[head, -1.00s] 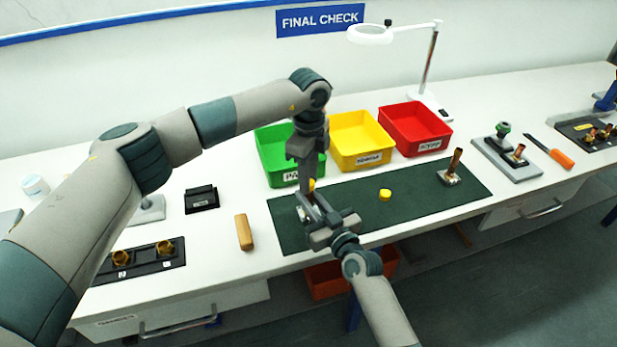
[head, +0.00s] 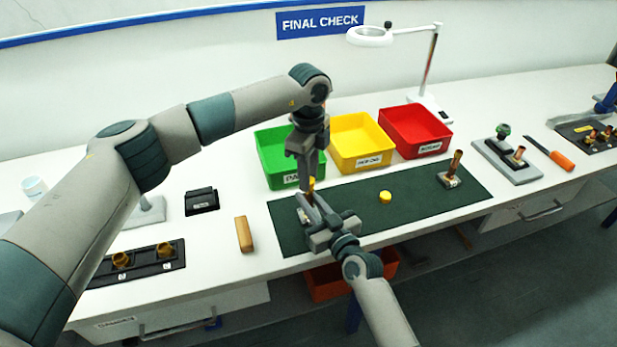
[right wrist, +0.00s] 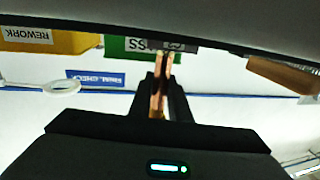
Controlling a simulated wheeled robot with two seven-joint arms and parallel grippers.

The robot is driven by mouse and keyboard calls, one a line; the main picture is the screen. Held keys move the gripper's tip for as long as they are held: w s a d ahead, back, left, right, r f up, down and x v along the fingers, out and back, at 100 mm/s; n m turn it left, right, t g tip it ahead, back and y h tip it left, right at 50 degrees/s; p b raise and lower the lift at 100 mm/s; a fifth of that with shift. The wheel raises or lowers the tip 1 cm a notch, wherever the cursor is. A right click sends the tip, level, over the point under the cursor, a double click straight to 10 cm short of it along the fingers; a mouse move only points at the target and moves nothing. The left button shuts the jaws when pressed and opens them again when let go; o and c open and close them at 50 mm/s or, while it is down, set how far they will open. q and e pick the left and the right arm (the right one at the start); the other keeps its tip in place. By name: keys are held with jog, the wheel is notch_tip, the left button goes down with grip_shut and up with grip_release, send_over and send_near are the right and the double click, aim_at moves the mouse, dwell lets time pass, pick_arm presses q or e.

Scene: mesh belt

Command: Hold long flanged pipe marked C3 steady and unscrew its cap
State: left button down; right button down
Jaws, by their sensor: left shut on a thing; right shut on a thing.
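The long flanged pipe (right wrist: 158,98) shows as a copper tube in the right wrist view, between the fingers of my right gripper (right wrist: 160,85). A dark plate with partly legible marking (right wrist: 180,46) lies by its flange end. In the head view the pipe stands over the left end of the green mat, mostly hidden by my grippers. My right gripper (head: 308,207) is shut on the pipe from the front. My left gripper (head: 310,180) comes down from above and is shut on the yellow cap (head: 312,184) at the pipe's top. Whether the thread is engaged cannot be seen.
The green mat (head: 420,205) also carries a loose yellow cap (head: 385,197) and another flanged pipe (head: 453,168). Green (head: 268,155), yellow (head: 347,150) and red (head: 402,130) bins stand close behind. A wooden block (head: 244,234) lies left of the mat.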

pick_arm(q)
jog(key=shift+r, duration=0.4)
jog(key=shift+r, duration=1.95)
pick_arm(e)
jog(key=c, duration=1.6)
grip_release()
jog(key=shift+o, duration=0.2)
jog(key=shift+s+d, duration=0.1)
